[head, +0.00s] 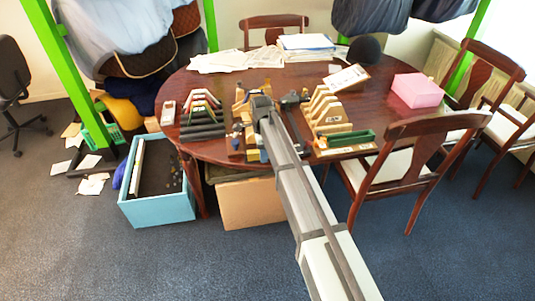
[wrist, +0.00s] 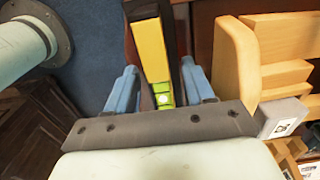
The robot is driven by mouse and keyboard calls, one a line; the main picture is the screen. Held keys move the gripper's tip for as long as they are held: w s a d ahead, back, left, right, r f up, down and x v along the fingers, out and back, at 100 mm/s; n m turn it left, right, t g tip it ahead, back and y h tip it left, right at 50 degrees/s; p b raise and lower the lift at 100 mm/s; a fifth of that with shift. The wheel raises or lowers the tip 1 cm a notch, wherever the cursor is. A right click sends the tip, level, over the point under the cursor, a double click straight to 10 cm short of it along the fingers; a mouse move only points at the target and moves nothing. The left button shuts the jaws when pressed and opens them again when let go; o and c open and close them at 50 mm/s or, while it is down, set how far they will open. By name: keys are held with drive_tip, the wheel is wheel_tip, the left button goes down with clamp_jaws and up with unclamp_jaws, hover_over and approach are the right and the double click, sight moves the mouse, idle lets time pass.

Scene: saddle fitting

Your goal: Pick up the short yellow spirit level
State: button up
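The short yellow spirit level (wrist: 150,50) shows in the wrist view, with dark edges and a green vial (wrist: 163,97) near its lower end. My gripper (wrist: 158,66) has its two blue fingers on either side of it. A gap shows between the left finger and the level, and the right finger is very close to its edge. The gripper looks open around the level, not clamped on it. In the head view my arm reaches over the table (head: 215,152) and hides most of the gripper and the level.
A wooden slotted stand (wrist: 235,50) rises close to the right of my fingers. In the head view, a green tool (head: 345,138) lies at the right front. A pink box (head: 417,90) stands farther right, and a blue bin (head: 160,210) stands on the floor.

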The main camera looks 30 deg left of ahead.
clamp_jaws()
idle(0.4)
